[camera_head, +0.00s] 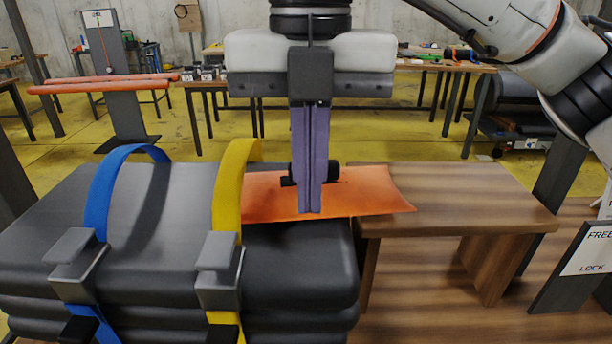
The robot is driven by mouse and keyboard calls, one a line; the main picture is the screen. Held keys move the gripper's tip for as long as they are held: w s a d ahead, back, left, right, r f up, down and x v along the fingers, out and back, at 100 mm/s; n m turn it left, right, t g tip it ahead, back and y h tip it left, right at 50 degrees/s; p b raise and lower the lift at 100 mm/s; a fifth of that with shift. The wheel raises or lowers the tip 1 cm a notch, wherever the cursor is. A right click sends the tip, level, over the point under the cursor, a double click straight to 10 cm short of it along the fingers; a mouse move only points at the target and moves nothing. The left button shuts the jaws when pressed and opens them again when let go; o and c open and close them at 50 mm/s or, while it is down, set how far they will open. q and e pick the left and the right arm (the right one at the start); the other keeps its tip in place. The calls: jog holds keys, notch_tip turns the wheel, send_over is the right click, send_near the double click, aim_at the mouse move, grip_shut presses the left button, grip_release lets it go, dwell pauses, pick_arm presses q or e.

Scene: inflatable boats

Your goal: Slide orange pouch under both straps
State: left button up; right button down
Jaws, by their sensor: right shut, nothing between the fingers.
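An orange pouch (360,195) lies flat. Its left part is on the dark folded boat stack and its right part is on a wooden stand. A yellow strap (231,190) arches over the stack, and the pouch's left edge shows right beside it; whether it reaches under the strap I cannot tell. A blue strap (100,190) arches further left, with bare dark surface under it. My right gripper (310,208) points down in front of the pouch, its purple fingers shut together and empty. A black piece on the pouch (330,172) is partly hidden behind the fingers. My left gripper is not in view.
The dark folded stack (295,265) fills the lower left, with grey buckles (218,270) on its front. The wooden stand (470,200) has a clear top on the right. A sign (588,250) stands at the right edge.

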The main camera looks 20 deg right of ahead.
aim_at(308, 236)
notch_tip(308, 236, down, 7)
jog(key=shift+w+f, duration=0.1)
jog(key=w, duration=0.1)
jog(key=w+p, duration=0.1)
jog(key=shift+w+d+r, duration=0.2)
jog(key=shift+w+d, duration=0.1)
jog(key=shift+d, duration=0.1)
jog(key=shift+w+d, duration=0.15)
jog(key=shift+w, duration=0.3)
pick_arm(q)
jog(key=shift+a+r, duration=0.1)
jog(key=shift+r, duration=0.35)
pick_arm(e)
jog(key=shift+w+f, duration=0.1)
